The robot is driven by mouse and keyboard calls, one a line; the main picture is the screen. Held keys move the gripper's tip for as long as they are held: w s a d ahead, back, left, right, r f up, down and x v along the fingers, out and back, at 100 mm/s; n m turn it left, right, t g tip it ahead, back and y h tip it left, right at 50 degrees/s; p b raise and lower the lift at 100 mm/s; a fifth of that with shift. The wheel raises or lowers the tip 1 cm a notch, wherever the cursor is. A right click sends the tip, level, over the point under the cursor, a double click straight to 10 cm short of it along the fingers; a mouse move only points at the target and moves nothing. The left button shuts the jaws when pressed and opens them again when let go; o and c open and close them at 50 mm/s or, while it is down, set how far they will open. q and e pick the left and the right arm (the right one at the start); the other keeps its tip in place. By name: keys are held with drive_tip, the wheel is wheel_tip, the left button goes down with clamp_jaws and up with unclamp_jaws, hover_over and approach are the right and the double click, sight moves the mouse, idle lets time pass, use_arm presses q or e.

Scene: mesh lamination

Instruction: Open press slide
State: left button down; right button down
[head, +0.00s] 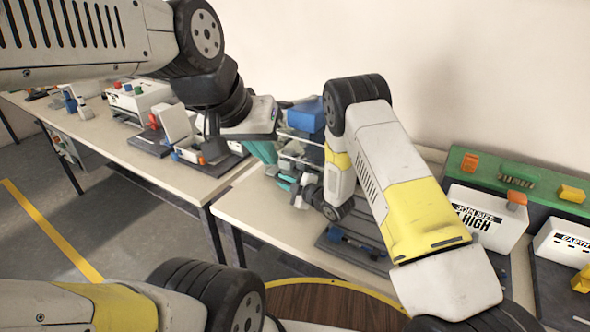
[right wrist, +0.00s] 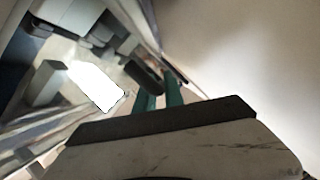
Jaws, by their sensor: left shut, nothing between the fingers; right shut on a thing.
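The press has a blue upper block (head: 307,116) and thin metal rods, and stands on the middle table. Both my arms partly cover it. My left gripper (head: 264,152) is shut and empty, with teal fingers, just left of the press. My right gripper (head: 287,181) is lower, at the left side of the press, and is shut on a part of it that appears to be the slide. In the right wrist view the teal fingers (right wrist: 160,94) point at a dark elongated part (right wrist: 144,74). The grip itself is mostly hidden, and I cannot tell how far the slide is open.
A dark plate (head: 350,250) lies on the table in front of the press. A white bin labelled HIGH (head: 487,220) and a green rack (head: 520,178) stand at the right. White boxes (head: 140,97) and small devices line the left table. A wall is behind.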

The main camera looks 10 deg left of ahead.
drive_tip(key=s+a, duration=0.1)
drive_tip(key=s, duration=0.3)
drive_tip(key=s+a, duration=0.2)
drive_tip(key=s, duration=0.3)
drive_tip(key=s+a, duration=0.2)
drive_tip(key=s, duration=0.3)
drive_tip(key=shift+s, duration=0.15)
drive_tip(key=c, duration=1.7)
unclamp_jaws()
drive_tip(key=v, duration=0.7)
drive_tip(key=shift+s+d, duration=0.2)
drive_tip(key=shift+d, duration=0.05)
